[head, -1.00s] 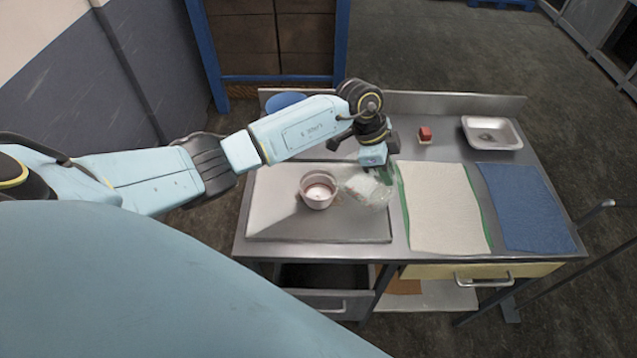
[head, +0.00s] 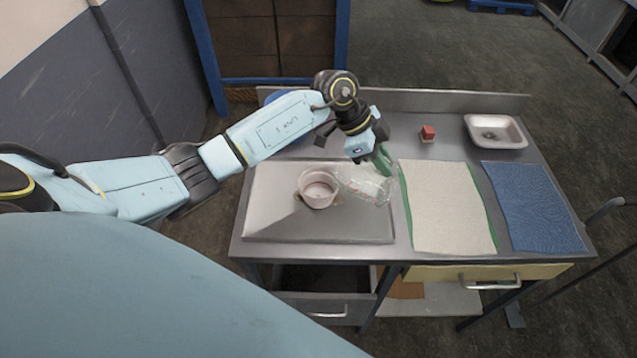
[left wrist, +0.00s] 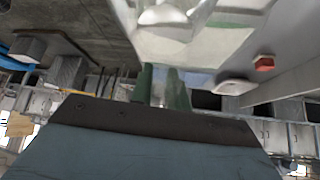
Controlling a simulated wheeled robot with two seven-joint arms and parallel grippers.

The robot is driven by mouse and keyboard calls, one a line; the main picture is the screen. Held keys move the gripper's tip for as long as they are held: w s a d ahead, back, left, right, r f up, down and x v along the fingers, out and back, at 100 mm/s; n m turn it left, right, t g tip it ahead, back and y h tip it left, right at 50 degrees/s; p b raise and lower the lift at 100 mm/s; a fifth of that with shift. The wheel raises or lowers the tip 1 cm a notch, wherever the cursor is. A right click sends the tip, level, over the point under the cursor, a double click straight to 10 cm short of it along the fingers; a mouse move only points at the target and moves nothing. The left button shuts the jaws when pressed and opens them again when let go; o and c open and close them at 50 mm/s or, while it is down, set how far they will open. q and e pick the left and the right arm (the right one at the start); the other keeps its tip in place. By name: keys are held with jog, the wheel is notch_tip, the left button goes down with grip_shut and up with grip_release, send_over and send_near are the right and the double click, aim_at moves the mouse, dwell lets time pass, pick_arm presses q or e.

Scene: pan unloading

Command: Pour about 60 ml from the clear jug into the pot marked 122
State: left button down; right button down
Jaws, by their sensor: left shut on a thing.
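The clear jug (head: 366,184) is tilted well over to the left, its mouth end at the right rim of a pale pot (head: 318,200). The pot stands upright on a grey board and shows a pinkish inside; no number can be read on it. My left gripper (head: 384,160) is shut on the jug at its right, upper side, near a green part that looks like the handle. Whether liquid is flowing cannot be told. My right gripper is not in view.
The grey board (head: 270,225) lies on the metal table. To the right are a cream mat with green edges (head: 445,205) and a blue mat (head: 535,205). Behind them are a small red block (head: 428,132) and a white tray (head: 522,141). A blue round thing (head: 283,97) is partly hidden by my arm.

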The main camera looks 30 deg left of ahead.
pick_arm(q)
jog(key=shift+a+r, duration=0.1)
jog(key=shift+a, duration=0.05)
jog(key=shift+r+b, duration=0.2)
jog(key=shift+b, duration=0.15)
jog(key=shift+s+a+r+t+h+b, duration=0.15)
jog(key=shift+a+r+t+h+b, duration=0.25)
jog(key=shift+b, duration=0.35)
dwell(1.5)
